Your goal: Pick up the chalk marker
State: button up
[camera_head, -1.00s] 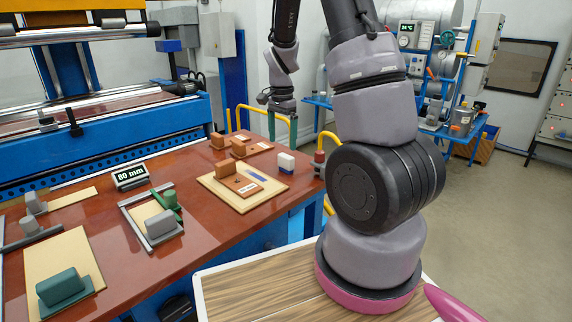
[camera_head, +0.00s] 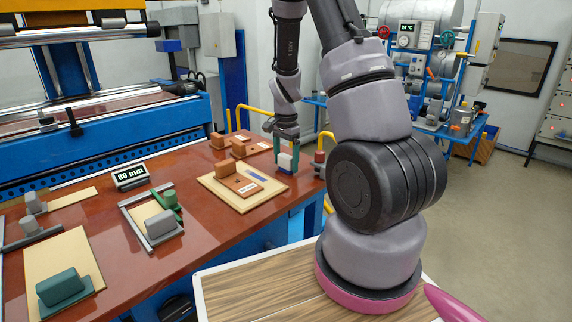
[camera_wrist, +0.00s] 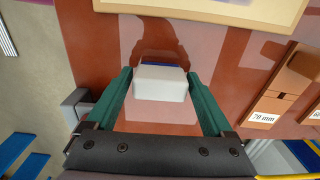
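A small white block with a blue part (camera_head: 285,161) stands at the right end of the red-brown table; it seems to be the chalk marker. My gripper (camera_head: 288,154) is lowered over it, with a green finger on either side. In the wrist view the white block (camera_wrist: 160,84) lies between the fingertips of my gripper (camera_wrist: 159,76). The fingers are spread, with narrow gaps to the block's sides, and no clear grip shows. The block's underside is hidden.
Left of the block is a beige board (camera_head: 220,195) with a brown block and a blue strip. Brown labelled blocks (camera_wrist: 285,90) are at the right in the wrist view. The table's edge (camera_wrist: 75,60) runs close by on the left there.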

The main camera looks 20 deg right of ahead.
aim_at(286, 156)
jog(key=c, duration=1)
notch_tip(286, 156, up, 10)
jog(key=shift+r, duration=0.1)
jog(key=shift+c, duration=0.2)
jog(key=o, duration=0.5)
jog(key=shift+c, duration=0.9)
